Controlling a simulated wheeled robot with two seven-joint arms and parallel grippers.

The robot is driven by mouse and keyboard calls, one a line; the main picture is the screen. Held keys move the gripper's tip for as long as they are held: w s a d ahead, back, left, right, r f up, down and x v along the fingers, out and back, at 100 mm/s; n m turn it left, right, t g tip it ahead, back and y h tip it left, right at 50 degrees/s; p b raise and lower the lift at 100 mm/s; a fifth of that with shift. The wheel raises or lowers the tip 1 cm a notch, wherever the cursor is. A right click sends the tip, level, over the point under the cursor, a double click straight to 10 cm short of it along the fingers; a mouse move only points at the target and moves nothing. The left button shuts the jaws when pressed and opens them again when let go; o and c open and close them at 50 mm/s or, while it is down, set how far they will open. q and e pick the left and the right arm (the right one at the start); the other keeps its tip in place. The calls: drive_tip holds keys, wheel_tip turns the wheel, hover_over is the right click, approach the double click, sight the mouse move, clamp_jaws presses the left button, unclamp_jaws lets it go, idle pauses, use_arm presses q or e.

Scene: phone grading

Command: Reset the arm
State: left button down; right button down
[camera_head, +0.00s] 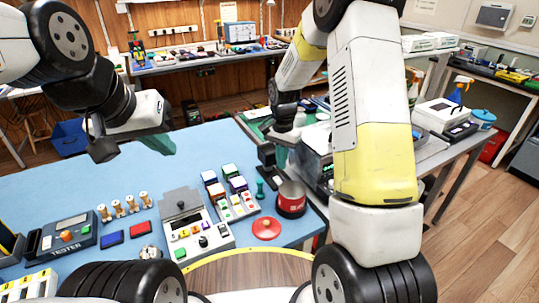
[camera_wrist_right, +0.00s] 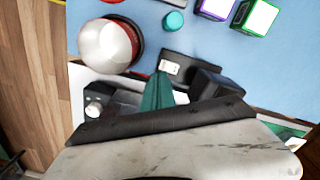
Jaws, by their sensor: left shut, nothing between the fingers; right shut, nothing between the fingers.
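My left gripper (camera_head: 163,145) hangs above the far left part of the blue table, its teal fingers together and empty. My right arm bends up and over, and its gripper (camera_head: 283,138) is above the back right side of the table, partly hidden by the arm. In the right wrist view the teal fingers (camera_wrist_right: 158,92) are together with nothing between them. A black stand (camera_wrist_right: 190,68) with a small white-faced item lies just beyond them.
Grey equipment (camera_head: 312,150) stands close to my right gripper. The table's far left is clear.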

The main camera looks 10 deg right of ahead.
drive_tip(key=s+d+r+n+t, duration=0.15)
drive_tip(key=s+r, duration=0.25)
drive_tip(key=r, duration=0.6)
drive_tip(key=s+r+n+t+y, duration=0.1)
drive_tip(key=s+r+n+t, duration=0.1)
drive_tip(key=s+r, duration=0.5)
drive_tip(key=s+d+r+n+t+y, duration=0.1)
drive_tip(key=s+r+n, duration=0.3)
drive_tip(key=s+r, duration=0.4)
drive_tip(key=s+t, duration=0.1)
drive_tip(key=s, duration=0.5)
drive_tip(key=shift+n+t, duration=0.35)
